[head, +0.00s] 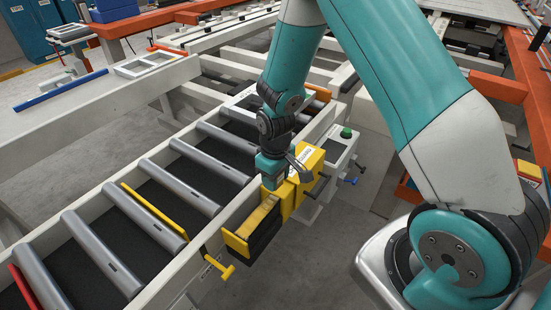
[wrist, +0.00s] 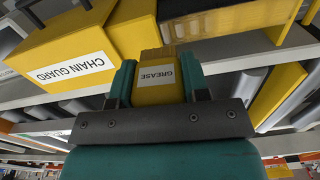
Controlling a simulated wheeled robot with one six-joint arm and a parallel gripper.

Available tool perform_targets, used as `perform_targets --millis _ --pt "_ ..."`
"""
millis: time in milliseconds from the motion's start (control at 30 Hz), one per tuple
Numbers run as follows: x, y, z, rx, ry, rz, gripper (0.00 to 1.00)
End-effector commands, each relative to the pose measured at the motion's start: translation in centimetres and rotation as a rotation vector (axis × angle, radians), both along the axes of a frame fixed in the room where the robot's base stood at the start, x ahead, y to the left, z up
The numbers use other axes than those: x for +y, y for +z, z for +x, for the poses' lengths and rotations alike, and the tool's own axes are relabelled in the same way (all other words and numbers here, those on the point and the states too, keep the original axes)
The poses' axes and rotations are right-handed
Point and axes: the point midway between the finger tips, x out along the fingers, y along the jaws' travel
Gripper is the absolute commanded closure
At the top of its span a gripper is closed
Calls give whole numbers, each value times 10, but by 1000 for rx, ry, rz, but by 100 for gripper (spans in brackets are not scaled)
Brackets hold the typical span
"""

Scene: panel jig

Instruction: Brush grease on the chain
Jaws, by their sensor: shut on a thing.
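My gripper (head: 271,176) is shut on a yellow block labelled GREASE (wrist: 155,88), which sits between the two teal fingers in the wrist view. A tan end of this block points away from the gripper, toward the yellow housing. The yellow chain guard (head: 305,172) is right beside my gripper in the head view; its CHAIN GUARD label shows in the wrist view (wrist: 70,69). A long yellow housing with a dark side (head: 252,228) runs from the guard toward the front. I cannot make out single chain links. My gripper partly hides the guard and the housing's far end.
A roller conveyor (head: 150,205) with a pale side rail lies left of the housing. A yellow handle (head: 222,266) sticks out at the housing's near end. A grey box with a green button (head: 345,133) stands behind the guard. Bare floor (head: 325,258) lies to the right.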

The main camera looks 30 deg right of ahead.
Motion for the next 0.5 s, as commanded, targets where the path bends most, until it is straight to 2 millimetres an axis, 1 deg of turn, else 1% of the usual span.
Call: perform_targets --millis 33,300,400,500 --pt "1 10 0 -1 1 0 84" --pt "3 34 1 -1 5 0 84" --pt "5 41 1 -1 7 0 84" --pt "5 45 1 -1 7 0 84"
